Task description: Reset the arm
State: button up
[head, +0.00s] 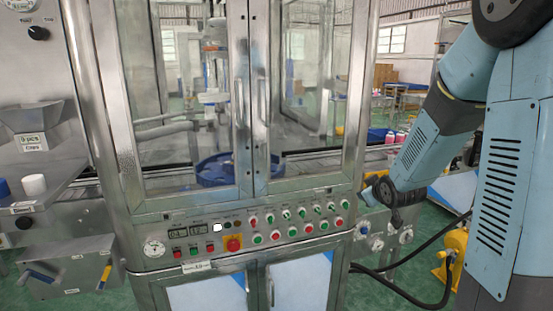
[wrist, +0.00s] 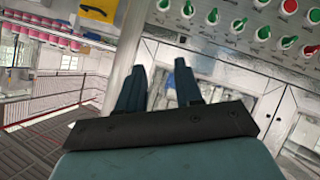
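My arm comes in from the right in the head view and bends down toward the machine's front. My gripper (head: 370,197) is beside the right end of the control panel (head: 205,262), small and partly hidden by the wrist. In the wrist view the two dark fingers of my gripper (wrist: 160,72) stand apart with an empty gap between them. Whether the fingers touch the machine cannot be told.
The crimping machine has closed glass doors (head: 262,110) and a blue round part (head: 215,169) inside. Green and red buttons line its panel. A yellow pump (head: 455,250) and black hoses (head: 400,298) lie at lower right. Pink-capped cans (head: 390,137) stand on the conveyor behind.

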jog(key=s+a+r+m+g, duration=0.1)
jog(key=s+r, duration=0.3)
jog(key=s, duration=0.6)
jog(key=s+a+r+m+g, duration=0.2)
jog(key=s+r+m+g, duration=0.1)
jog(key=s, duration=0.8)
jog(key=s+a+r+m+g, duration=0.1)
jog(key=s+r+m+g, duration=0.1)
jog(key=s+r, duration=0.4)
jog(key=s, duration=0.5)
jog(key=shift+s+a+m, duration=0.2)
jog(key=shift+a+m, duration=0.05)
jog(key=shift+m, duration=0.05)
